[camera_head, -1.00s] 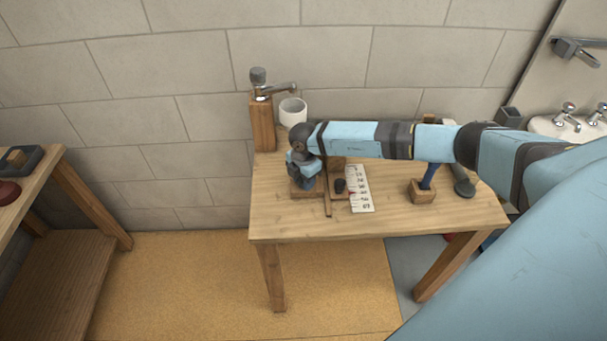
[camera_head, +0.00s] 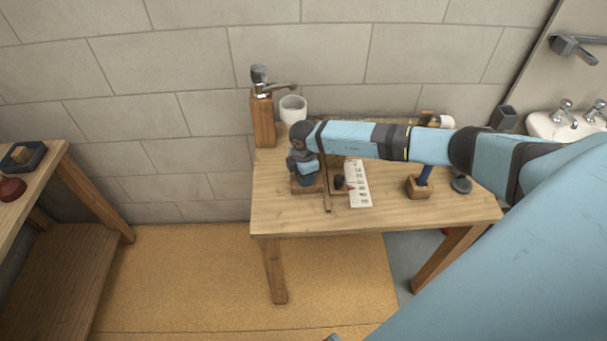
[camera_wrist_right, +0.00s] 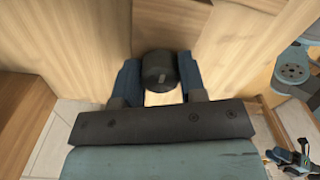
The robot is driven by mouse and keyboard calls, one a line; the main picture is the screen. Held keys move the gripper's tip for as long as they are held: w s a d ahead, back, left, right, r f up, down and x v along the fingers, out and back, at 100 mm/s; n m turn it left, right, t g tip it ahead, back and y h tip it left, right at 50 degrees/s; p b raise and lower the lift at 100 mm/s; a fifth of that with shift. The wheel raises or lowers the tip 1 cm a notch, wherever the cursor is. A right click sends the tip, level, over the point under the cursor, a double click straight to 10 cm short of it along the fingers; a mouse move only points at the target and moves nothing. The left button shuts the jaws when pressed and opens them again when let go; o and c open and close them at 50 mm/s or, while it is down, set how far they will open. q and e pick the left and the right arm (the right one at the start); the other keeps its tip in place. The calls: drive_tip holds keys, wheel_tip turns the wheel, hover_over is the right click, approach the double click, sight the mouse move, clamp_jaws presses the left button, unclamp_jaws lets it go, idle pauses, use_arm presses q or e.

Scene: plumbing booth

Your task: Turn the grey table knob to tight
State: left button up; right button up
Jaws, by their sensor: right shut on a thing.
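The grey knob (camera_wrist_right: 158,71) is dark and round, with a small pale mark on its face, in the right wrist view. My right gripper (camera_wrist_right: 157,75) has its two blue fingers on either side of the knob and is shut on it. In the head view my right gripper (camera_head: 304,176) points down at a small wooden base on the left part of the table (camera_head: 400,215); it hides the knob there.
A smaller dark knob (camera_head: 339,182) and a white marked card (camera_head: 359,184) lie just right of the gripper. A tap on a wooden post (camera_head: 262,120) and a white cup (camera_head: 292,109) stand behind. A blue-handled tool in a block (camera_head: 419,187) stands to the right.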

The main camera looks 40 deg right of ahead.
drive_tip(key=o, duration=0.9)
drive_tip(key=shift+r, duration=0.1)
wheel_tip(320, 180, up, 14)
drive_tip(key=shift+f+b, duration=0.15)
drive_tip(key=shift+b, duration=0.2)
